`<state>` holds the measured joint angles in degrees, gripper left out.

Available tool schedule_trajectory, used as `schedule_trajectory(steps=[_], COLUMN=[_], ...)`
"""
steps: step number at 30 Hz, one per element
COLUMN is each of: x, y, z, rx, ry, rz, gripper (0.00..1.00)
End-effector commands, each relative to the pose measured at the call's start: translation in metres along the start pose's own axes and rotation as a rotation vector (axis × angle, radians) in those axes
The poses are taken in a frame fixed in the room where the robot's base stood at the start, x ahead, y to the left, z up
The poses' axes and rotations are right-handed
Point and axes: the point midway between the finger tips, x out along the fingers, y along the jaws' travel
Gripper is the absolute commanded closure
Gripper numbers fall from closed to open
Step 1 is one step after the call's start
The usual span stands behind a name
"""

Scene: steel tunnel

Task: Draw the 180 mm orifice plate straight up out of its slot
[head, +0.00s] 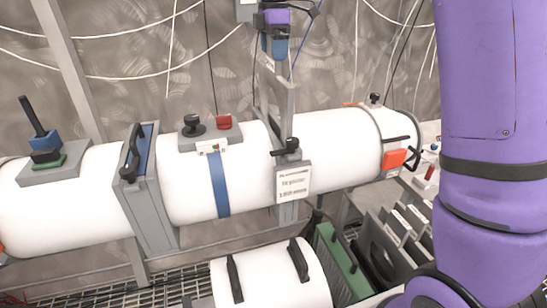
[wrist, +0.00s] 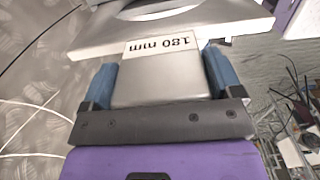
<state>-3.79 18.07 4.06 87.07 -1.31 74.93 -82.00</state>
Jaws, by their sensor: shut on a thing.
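My gripper (head: 273,47) is above the white pipe in the head view. Its blue fingers are shut on the grey tab of the 180 mm orifice plate (head: 278,95). In the wrist view the tab (wrist: 165,80) sits between the two blue fingers (wrist: 160,75), with its "180 mm" label upside down. The wider plate (wrist: 175,28) extends beyond the tab. In the head view the plate stands upright, seen nearly edge-on, largely above the pipe. Its lower end meets the grey slot housing (head: 293,185), and I cannot tell whether it is clear of the slot.
A black clamp knob (head: 287,147) is on the housing, close to the plate. Another grey housing (head: 150,200) with a black handle crosses the pipe (head: 255,150) at left. A rack of plates (head: 385,245) stands low at right. Thin cables hang along the rear wall.

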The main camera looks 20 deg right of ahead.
Motion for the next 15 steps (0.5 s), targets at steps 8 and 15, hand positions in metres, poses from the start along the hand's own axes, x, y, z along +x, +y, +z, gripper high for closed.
schedule_trajectory(steps=[8,15], x=[-0.017,-0.030], y=[0.000,0.000], z=[0.000,0.000], rx=[0.000,0.000], ry=[0.000,0.000], rz=[0.003,0.003], gripper=[0.43,0.43])
